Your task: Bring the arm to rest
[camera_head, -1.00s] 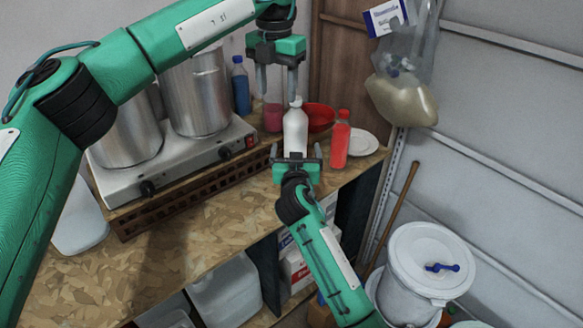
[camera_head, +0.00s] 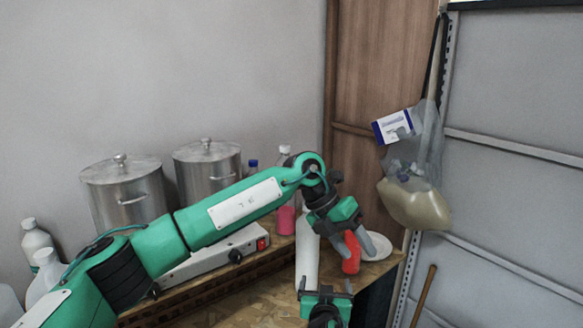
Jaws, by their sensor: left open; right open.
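My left arm reaches across from the left. Its green and black gripper (camera_head: 364,246) is open, tilted down to the right, with its grey fingers overlapping the red bottle (camera_head: 351,262) in the picture. I cannot tell whether they touch it. My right gripper (camera_head: 325,284) is low in the middle, pointing up the picture, open with its jaws apart. A white bottle (camera_head: 307,258) stands upright just beyond the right gripper's left side. Its top is hidden by my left arm. Nothing shows held in either gripper.
Two lidded steel pots (camera_head: 126,195) stand on a steel hotplate (camera_head: 225,252) behind my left arm. A pink-filled bottle (camera_head: 285,218) and a white plate (camera_head: 376,246) are on the worktop. A bag (camera_head: 415,200) hangs at right. White bottles (camera_head: 36,242) stand far left.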

